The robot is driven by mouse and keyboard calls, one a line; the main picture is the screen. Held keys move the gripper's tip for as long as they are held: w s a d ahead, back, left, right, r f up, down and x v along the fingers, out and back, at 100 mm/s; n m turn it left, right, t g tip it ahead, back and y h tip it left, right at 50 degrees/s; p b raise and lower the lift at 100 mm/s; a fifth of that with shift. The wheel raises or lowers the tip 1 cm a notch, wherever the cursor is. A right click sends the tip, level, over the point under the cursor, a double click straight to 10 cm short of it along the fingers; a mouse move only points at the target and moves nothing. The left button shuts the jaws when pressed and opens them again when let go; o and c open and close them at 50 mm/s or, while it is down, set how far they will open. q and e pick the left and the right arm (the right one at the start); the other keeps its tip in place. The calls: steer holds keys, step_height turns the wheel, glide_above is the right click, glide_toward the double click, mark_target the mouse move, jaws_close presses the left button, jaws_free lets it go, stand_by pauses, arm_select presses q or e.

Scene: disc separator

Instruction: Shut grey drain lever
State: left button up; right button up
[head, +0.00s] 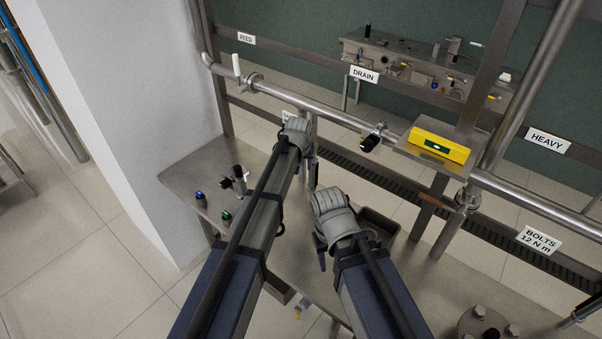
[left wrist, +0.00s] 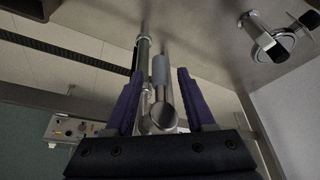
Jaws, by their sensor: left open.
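A grey lever (left wrist: 160,72), a short cylinder-like handle, shows in the left wrist view between the two purple fingers of my left gripper (left wrist: 157,85). The fingers are open, with a gap visible on each side of the lever. A round pipe-like end (left wrist: 163,116) shows just below it. In the head view my left gripper (head: 309,160) reaches down by the pipe, and its wrist hides the lever. A DRAIN label (head: 364,74) hangs on the upper rail. My right gripper (head: 320,245) is lower and to the right; its finger opening cannot be made out.
A steel pipe (head: 325,115) crosses behind my grippers. A black-handled valve (head: 372,138) and a yellow box (head: 440,145) are to the right. A white-handled lever (head: 237,66) is at upper left. Small fittings (head: 226,216) stand on the steel bench (head: 185,172).

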arm_select(q)
steer(key=shift+w+f+b, duration=0.25)
steer(key=shift+f+b, duration=0.05)
steer(key=shift+f, duration=0.3)
steer(key=shift+c, duration=0.2)
jaws_close()
steer(key=shift+r, duration=0.1)
stand_by(0.8)
